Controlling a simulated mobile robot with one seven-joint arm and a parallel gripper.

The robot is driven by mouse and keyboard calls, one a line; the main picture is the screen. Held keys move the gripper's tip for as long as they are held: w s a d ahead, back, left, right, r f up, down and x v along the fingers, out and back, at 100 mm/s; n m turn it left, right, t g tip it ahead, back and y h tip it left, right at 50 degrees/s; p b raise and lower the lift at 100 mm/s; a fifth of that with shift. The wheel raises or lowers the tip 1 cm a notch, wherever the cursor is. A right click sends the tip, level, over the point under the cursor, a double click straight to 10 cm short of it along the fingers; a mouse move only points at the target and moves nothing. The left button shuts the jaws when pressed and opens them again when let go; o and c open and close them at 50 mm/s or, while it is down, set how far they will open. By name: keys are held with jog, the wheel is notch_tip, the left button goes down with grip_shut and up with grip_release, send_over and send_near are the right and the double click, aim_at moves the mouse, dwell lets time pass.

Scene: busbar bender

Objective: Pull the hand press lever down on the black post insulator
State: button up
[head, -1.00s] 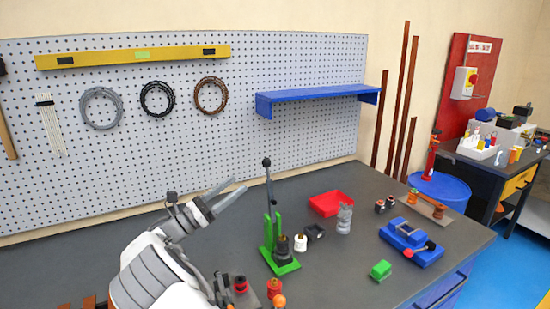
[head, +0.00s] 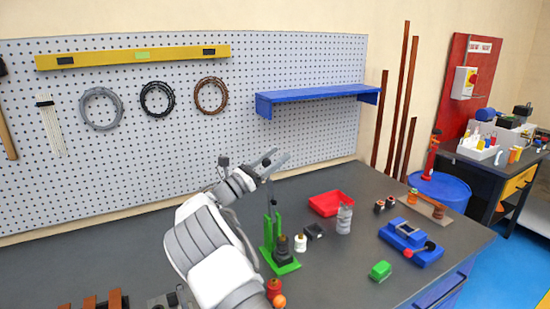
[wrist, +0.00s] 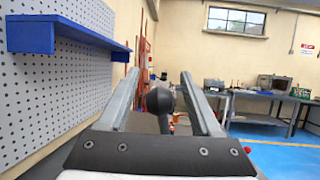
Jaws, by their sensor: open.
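The green hand press (head: 268,238) stands on the grey bench, its lever upright. The lever's black ball knob (wrist: 160,100) lies between the two fingers of my gripper (wrist: 160,85) in the wrist view. In the head view my gripper (head: 272,160) is at the top of the lever and hides part of the knob. The fingers are apart, with a gap on each side of the knob. The black post insulator (head: 283,247) stands upright on the press base, below the lever.
A white insulator (head: 300,242), a small black box (head: 314,231), a grey insulator (head: 344,218) and a red tray (head: 331,203) stand right of the press. A blue bender (head: 411,242) and green block (head: 381,270) are farther right. A blue shelf (head: 318,97) hangs behind.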

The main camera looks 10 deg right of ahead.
jog(key=shift+c, duration=0.2)
grip_shut()
jog(key=shift+f, duration=0.1)
dwell(1.0)
